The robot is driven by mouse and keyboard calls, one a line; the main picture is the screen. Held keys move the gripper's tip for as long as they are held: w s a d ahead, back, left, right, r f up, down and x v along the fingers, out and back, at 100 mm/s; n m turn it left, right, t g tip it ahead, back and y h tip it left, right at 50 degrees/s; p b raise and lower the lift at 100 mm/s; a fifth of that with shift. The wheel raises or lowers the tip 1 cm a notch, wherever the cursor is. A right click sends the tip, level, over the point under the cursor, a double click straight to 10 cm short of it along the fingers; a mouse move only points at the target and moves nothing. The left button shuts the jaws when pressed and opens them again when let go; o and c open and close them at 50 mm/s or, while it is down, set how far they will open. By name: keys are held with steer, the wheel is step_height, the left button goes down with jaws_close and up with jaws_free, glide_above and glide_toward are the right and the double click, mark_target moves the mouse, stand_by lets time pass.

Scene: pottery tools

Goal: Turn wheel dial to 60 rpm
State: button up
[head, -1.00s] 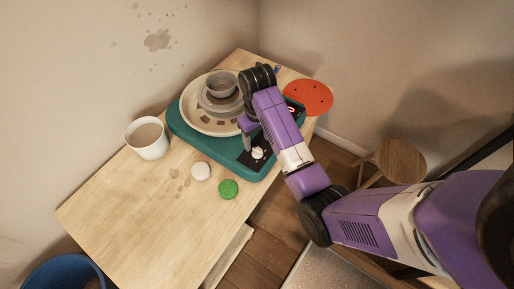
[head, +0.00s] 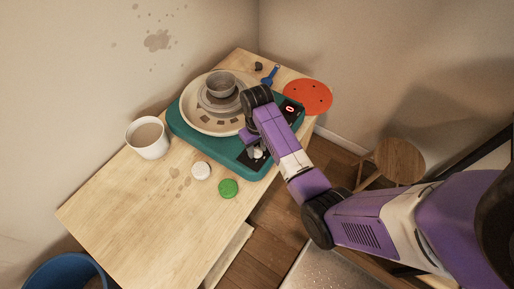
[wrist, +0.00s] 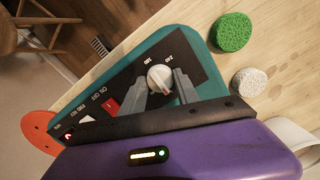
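The white wheel dial (wrist: 159,77) sits on the black control panel (wrist: 195,62) of the teal pottery wheel (head: 195,138). A small red mark shows on the dial's lower edge, and the printed numbers 180 and 240 show beyond it. My gripper (wrist: 161,80) has one grey finger on each side of the dial. The fingers stand apart with the dial between their tips; firm contact is not visible. In the head view my gripper (head: 254,147) is at the panel and partly hides the dial. The red display (head: 290,109) appears to read 0.
A red on/off switch (wrist: 110,106) is beside the dial. A clay pot (head: 219,83) stands on the wheel. A white cup (head: 148,138), white sponge (head: 201,171), green sponge (head: 228,188), orange disc (head: 308,97) and blue-handled tool (head: 270,75) are around it. The front-left tabletop is clear.

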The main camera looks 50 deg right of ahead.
jaws_close()
